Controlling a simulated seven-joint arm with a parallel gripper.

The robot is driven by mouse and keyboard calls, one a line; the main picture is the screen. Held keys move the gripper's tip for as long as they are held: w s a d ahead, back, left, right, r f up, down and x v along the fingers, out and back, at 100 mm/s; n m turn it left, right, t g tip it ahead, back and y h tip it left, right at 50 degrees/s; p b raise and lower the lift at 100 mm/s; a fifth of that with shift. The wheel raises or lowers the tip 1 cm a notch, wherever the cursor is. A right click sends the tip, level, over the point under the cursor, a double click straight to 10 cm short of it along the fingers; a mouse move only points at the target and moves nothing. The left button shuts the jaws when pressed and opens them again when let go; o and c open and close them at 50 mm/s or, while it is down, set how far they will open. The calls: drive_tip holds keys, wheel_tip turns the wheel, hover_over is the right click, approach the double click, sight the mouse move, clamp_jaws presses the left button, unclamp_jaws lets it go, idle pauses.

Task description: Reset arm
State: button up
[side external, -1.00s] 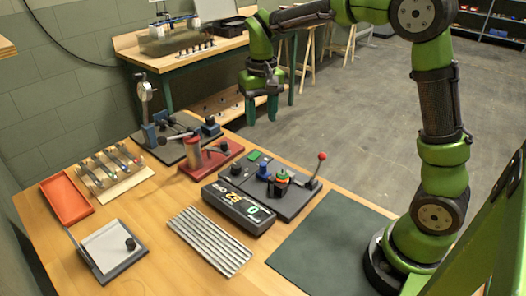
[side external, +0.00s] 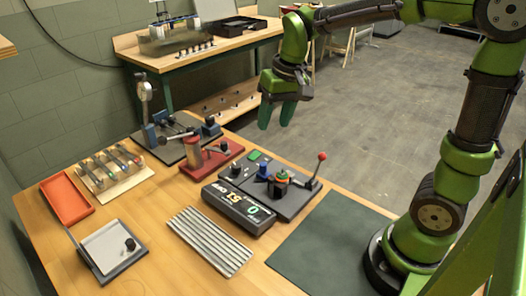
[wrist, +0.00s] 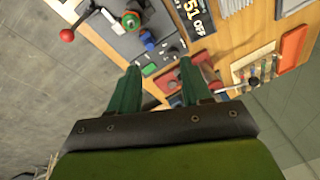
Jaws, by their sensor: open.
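My gripper (side external: 277,112) hangs in the air beyond the far edge of the table, pointing down. Its two green fingers are apart with nothing between them. It also shows in the wrist view (wrist: 157,85), where the fingers are spread above the bench. Below and in front of it is the grey control panel (side external: 296,196) with a red-knobbed lever (side external: 321,157), a stacked round piece in red, green and orange (side external: 282,177) and a blue knob (side external: 264,173). The black display box (side external: 238,207) stands against the panel with lit characters; the wrist view reads "51 OFF".
A red fixture (side external: 212,158), a gauge stand (side external: 145,95), a rack of tools (side external: 113,168), an orange tray (side external: 66,198), a white-topped plate (side external: 110,246) and a ribbed metal plate (side external: 210,241) occupy the table. The dark green mat (side external: 325,245) is bare.

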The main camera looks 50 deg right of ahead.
drive_tip(key=s+a+r+t, duration=0.1)
drive_tip(key=s+t, duration=0.1)
drive_tip(key=s, duration=0.4)
drive_tip(key=s+a+r+t+y, duration=0.1)
drive_tip(key=s+a+t, duration=0.1)
drive_tip(key=s, duration=0.4)
drive_tip(key=shift+s+r+t, duration=0.3)
drive_tip(key=shift+t, duration=0.2)
idle(0.4)
